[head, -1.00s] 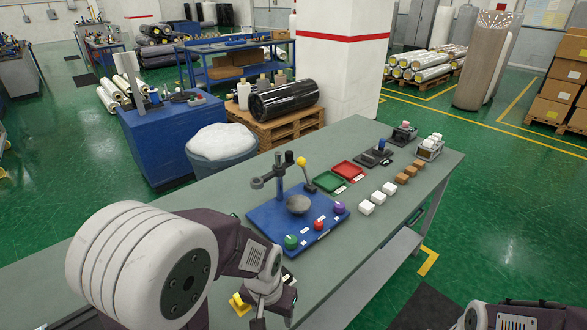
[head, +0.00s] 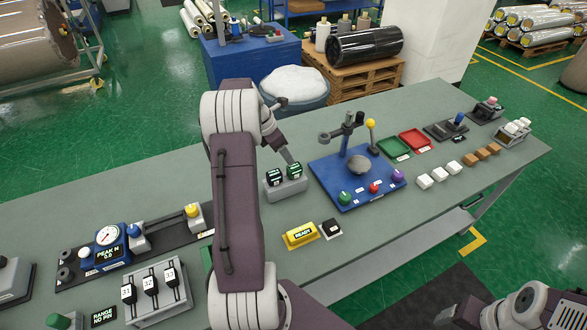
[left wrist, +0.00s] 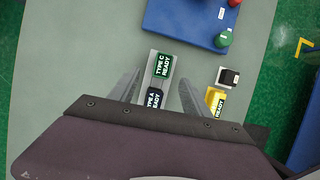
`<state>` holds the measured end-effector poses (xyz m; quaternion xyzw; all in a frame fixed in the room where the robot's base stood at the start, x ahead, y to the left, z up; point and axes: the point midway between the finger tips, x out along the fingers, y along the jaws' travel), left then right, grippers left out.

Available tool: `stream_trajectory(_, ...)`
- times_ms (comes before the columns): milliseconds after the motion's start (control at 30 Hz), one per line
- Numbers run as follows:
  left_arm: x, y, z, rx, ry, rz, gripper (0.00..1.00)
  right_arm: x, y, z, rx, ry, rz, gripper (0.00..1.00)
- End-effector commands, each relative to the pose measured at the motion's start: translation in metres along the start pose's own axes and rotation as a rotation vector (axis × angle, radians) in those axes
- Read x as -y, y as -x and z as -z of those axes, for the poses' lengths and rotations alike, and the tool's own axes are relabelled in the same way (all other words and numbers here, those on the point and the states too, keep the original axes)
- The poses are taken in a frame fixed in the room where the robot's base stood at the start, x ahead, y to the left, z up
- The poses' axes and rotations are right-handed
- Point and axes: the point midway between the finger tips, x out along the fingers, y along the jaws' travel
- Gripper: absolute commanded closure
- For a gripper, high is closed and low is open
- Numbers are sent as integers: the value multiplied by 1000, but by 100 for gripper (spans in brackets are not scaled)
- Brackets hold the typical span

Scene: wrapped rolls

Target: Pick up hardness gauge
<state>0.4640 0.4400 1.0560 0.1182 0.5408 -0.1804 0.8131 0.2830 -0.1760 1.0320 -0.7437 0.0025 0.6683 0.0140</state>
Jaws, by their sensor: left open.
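Two small dark-and-green gauges stand side by side in a grey holder (head: 286,188) on the bench. One gauge (head: 274,175) is on the left, the other (head: 294,171) on the right. In the left wrist view their labels read TYPE C READY (left wrist: 163,66) and TYPE A READY (left wrist: 154,98). My left gripper (head: 289,157) is above the holder, open and empty.
A blue test stand (head: 335,190) with coloured knobs is right of the holder. A yellow READY block (head: 300,235) and a black-and-white block (head: 331,229) lie in front. A gauge station (head: 108,250) and a numbered block rack (head: 158,292) are at left. White blocks (head: 439,174) lie further right.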

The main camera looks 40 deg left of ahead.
Motion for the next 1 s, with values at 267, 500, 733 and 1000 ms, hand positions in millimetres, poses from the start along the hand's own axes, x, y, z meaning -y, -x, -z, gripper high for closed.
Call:
stream_trajectory(267, 2, -35, 0, -2, -4, 4, 44, 0, 3, 0, 0, 0, 0, 28)
stream_trajectory(500, 5, -58, 1, -3, -5, 5, 44, 0, 8, 1, 0, 0, 0, 28)
stream_trajectory(733, 5, -91, 2, -2, -6, 1, 44, 0, 11, 1, 0, 0, 0, 28)
stream_trajectory(1000, 5, -92, 2, -1, -6, 0, 60, 0, 11, 1, 0, 0, 0, 28)
